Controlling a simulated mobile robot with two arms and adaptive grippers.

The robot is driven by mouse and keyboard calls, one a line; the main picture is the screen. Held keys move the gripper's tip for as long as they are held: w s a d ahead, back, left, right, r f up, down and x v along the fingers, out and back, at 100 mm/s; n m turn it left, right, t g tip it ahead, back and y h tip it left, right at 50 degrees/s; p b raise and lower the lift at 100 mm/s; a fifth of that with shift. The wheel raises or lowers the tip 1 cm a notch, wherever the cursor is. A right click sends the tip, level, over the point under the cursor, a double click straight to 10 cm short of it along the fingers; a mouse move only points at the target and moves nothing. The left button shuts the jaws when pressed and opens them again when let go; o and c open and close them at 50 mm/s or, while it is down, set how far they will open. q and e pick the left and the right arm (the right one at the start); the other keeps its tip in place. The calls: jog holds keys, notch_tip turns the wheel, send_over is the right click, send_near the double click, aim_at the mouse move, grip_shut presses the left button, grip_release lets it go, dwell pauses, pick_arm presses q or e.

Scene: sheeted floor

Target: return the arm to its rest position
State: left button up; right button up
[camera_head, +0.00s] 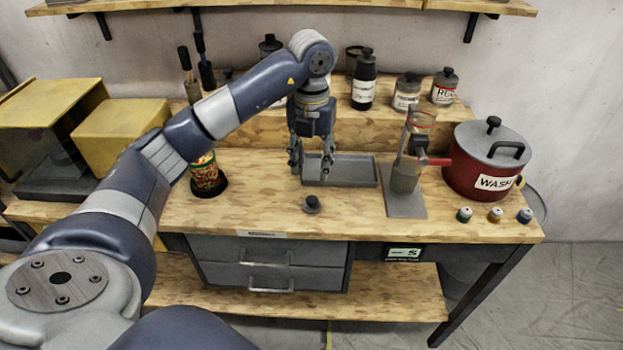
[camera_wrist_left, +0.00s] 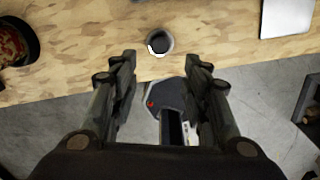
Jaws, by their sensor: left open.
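My left arm reaches in from the left, and its gripper (camera_head: 311,166) points down above the workbench, fingers apart and empty. In the head view it overlaps the left end of a grey tray (camera_head: 355,171). A small dark round cap (camera_head: 312,204) sits on the bench top in front of the gripper. In the left wrist view the cap (camera_wrist_left: 159,41) shows beyond the open fingertips (camera_wrist_left: 160,68), apart from them. My right gripper is not in view.
A can (camera_head: 207,177) stands in a dark holder on the left. A metal stand (camera_head: 405,203), a red pot (camera_head: 478,170) and small jars (camera_head: 495,215) are on the right. Bottles (camera_head: 364,80) line the raised shelf behind.

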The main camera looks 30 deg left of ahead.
pick_arm(q)
jog(key=shift+r, duration=0.4)
